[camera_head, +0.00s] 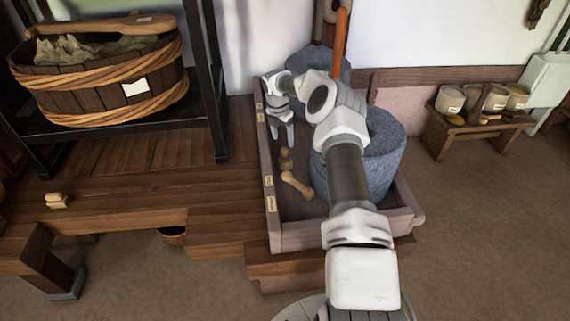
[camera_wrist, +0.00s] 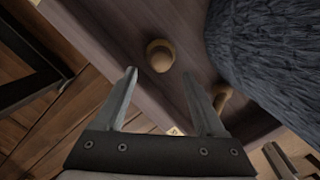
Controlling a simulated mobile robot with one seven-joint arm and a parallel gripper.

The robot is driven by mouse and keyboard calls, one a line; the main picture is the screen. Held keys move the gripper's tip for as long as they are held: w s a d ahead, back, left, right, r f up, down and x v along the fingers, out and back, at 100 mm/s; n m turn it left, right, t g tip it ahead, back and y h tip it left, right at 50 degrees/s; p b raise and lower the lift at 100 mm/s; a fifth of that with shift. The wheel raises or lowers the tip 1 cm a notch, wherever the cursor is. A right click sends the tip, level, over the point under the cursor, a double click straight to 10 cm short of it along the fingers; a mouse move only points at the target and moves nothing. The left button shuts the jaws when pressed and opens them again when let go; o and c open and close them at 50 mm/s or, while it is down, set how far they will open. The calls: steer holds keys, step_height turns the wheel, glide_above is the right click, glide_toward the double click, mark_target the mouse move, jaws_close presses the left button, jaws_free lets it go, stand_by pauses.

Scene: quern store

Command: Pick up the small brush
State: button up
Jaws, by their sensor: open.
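A small knob-topped thing (camera_head: 285,160), seemingly the small brush, stands in the wooden tray, left of the grey quern stone. Its round tan knob (camera_wrist: 160,55) shows in the wrist view, ahead of and between my fingertips; any bristles are too small or hidden to make out. My gripper (camera_head: 284,136) points down just above and beyond it in the head view. In the wrist view my gripper (camera_wrist: 160,73) is open with nothing between its fingers.
The quern stone (camera_head: 385,150) stands close on the right. A wooden dumbbell-shaped handle (camera_head: 298,186) lies nearby. The tray's wall (camera_head: 268,190) runs along the left. A small pale wooden thing (camera_head: 57,201) lies on the platform, and a bench (camera_head: 470,130) holds several pots.

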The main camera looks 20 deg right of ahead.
mark_target(285, 148)
steer(key=f+b, duration=0.1)
steer(key=f, duration=0.3)
steer(key=d+f+b, duration=0.1)
steer(key=f, duration=0.1)
steer(key=shift+w+f+b, duration=0.2)
steer(key=shift+f+b, duration=0.15)
steer(key=shift+f, duration=0.05)
jaws_close()
steer(key=shift+r, duration=0.1)
